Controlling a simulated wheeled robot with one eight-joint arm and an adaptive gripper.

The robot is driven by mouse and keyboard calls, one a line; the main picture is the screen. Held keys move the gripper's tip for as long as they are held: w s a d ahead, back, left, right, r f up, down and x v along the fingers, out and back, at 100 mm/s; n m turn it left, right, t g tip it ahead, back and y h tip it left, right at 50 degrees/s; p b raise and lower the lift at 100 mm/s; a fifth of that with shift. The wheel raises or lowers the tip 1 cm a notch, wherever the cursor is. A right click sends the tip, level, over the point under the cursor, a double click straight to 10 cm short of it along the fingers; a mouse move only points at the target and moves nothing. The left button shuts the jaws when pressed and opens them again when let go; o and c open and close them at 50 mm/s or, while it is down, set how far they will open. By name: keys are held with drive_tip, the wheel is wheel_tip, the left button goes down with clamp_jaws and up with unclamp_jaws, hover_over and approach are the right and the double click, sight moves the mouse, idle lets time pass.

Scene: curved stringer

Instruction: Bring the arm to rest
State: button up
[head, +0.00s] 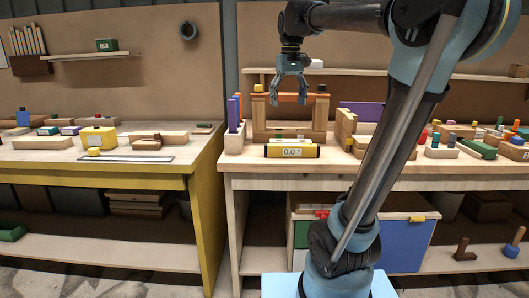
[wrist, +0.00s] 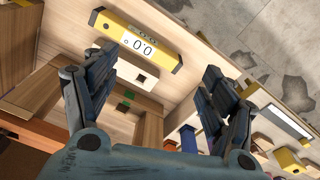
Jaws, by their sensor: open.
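My gripper (head: 289,97) hangs from my arm above the middle workbench in the head view, pointing down over a wooden frame. In the wrist view my gripper (wrist: 160,75) has its two dark fingers spread wide apart, with nothing between them. Below it stands the wooden frame (head: 261,117) with upright posts and an orange-brown bar (head: 312,98) across near the top. In front of the frame lies a yellow level-like block (head: 275,150) with a "0.0" display; it also shows in the wrist view (wrist: 165,53). The gap between gripper and bar is unclear.
The workbench top (head: 240,168) holds wooden blocks on both sides of the frame, with a purple board (head: 361,111) behind. A shelf (head: 345,71) runs along the back wall. A yellow-edged bench (head: 100,169) stands left, across a narrow gap.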

drive_tip(key=s+d+f+m, duration=0.1)
drive_tip(key=s+d+f, duration=0.2)
drive_tip(key=s+f, duration=0.4)
drive_tip(key=s+d+f+m+t, duration=0.1)
drive_tip(key=s+d+f, duration=0.3)
drive_tip(key=f, duration=1.1)
drive_tip(key=s+d+f+m, duration=0.1)
drive_tip(key=s+d+f, duration=0.2)
drive_tip(key=s+f, duration=0.8)
drive_tip(key=shift+d+f, duration=0.3)
drive_tip(key=shift+d, duration=0.05)
